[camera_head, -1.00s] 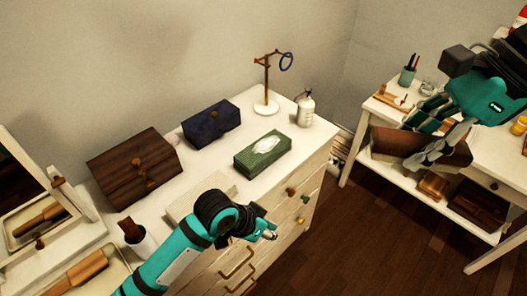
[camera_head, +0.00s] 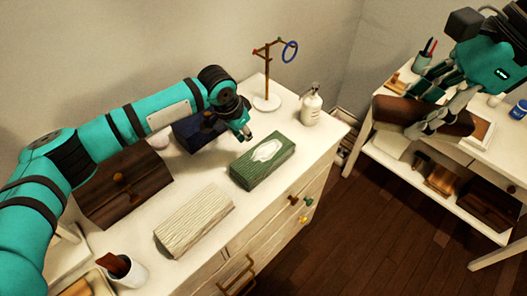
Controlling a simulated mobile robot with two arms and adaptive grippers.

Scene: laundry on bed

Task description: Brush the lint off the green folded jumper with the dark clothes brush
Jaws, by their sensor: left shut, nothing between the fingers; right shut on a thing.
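My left gripper (camera_head: 246,135) is shut and empty above the white dresser, beside the dark blue box and to the upper left of the green box. My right gripper (camera_head: 424,128) is shut on a dark brown long block (camera_head: 396,110), held over the right-hand table's near edge; I cannot tell whether it is the clothes brush. The green box-like thing (camera_head: 251,172) with a white tissue-like patch on top lies on the dresser. A pale ribbed thing (camera_head: 194,219), perhaps folded knit, lies nearer. I see no clearly green folded jumper.
On the dresser are a dark wooden box (camera_head: 123,187), a dark blue box (camera_head: 190,134), a stand with a blue ring (camera_head: 266,102), a white bottle (camera_head: 312,106) and a white cup (camera_head: 130,272). A white table (camera_head: 487,151) stands right.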

